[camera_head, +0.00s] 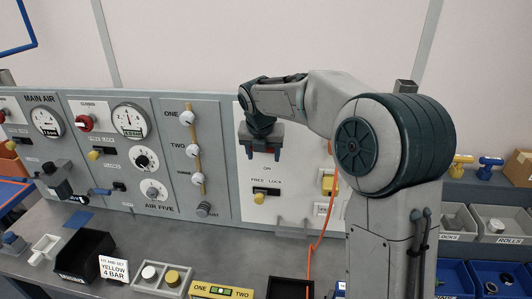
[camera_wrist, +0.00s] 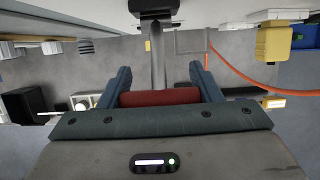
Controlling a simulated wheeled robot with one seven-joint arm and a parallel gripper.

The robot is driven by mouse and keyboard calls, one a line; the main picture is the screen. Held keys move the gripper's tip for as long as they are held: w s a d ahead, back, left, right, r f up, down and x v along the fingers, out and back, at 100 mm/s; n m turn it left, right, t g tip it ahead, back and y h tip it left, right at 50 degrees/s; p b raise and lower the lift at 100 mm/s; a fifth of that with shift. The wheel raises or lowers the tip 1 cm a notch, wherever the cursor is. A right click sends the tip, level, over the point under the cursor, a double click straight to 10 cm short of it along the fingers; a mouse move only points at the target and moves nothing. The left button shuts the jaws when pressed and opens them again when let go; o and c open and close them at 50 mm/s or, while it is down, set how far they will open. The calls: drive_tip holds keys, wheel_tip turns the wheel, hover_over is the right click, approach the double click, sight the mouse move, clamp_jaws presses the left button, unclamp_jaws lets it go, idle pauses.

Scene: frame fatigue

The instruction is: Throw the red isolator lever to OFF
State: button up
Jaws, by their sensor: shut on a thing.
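A grey shaft (camera_wrist: 158,58) shows beyond the grip, between the fingers. In the head view the lever is hidden behind my gripper and wrist, and I cannot see an OFF label. Below ON is a FREE LOCK switch (camera_head: 266,191) with a yellow knob (camera_head: 259,198).
An orange cable (camera_head: 318,235) hangs down right of the lever and crosses the bench. A yellow box (camera_head: 329,183) is on the panel beside it. Left are gauges (camera_head: 128,120) and knobs (camera_head: 198,178). Trays (camera_head: 290,288) and a sign (camera_head: 113,270) stand on the bench.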

drive_tip(key=shift+w+r, duration=0.1)
drive_tip(key=shift+r, duration=0.2)
drive_tip(key=o, duration=1.4)
drive_tip(key=shift+f, duration=0.15)
drive_tip(key=b+v, duration=0.2)
drive_tip(key=v, duration=1.2)
